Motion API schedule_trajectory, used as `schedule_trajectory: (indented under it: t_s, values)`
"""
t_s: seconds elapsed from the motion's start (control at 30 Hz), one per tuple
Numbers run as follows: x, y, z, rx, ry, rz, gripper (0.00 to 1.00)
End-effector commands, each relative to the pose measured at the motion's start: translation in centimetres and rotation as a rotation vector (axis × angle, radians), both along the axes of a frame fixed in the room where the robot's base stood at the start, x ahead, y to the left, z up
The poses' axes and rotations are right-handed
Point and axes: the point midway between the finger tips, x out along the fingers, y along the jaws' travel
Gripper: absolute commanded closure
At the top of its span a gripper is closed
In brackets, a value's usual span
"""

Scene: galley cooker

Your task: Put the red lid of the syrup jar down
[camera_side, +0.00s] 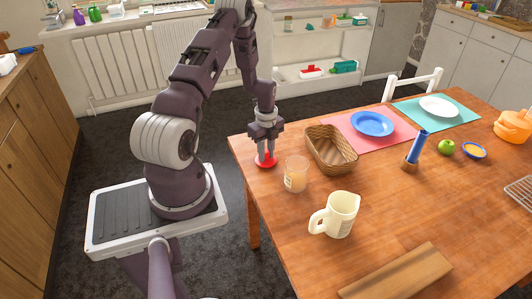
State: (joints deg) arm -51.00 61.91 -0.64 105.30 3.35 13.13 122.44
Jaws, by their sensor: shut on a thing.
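The red lid (265,161) is a small round disc at the left end of the wooden table. My gripper (266,153) points down over it and is shut on its raised middle. The lid is at or just above the tabletop; I cannot tell whether it touches. The syrup jar (296,175) is a clear glass with pale amber contents and an open top. It stands upright just right of the lid, apart from it.
A wicker basket (331,150) stands close behind the jar. A cream jug (335,214) stands in front. A brown board (395,272) lies at the near edge. The middle of the table (410,205) is clear.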

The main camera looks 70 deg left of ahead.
Motion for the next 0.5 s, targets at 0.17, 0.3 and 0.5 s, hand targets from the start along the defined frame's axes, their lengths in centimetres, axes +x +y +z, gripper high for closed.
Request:
schedule_trajectory:
  t_s: [0.17, 0.3, 0.5]
  values:
    - [0.02, 0.00, -0.24, 0.000, 0.000, 0.000, 0.67]
    - [0.01, -0.02, -0.22, 0.000, 0.000, 0.000, 0.55]
    - [0.01, -0.02, -0.20, 0.000, 0.000, 0.000, 0.55]
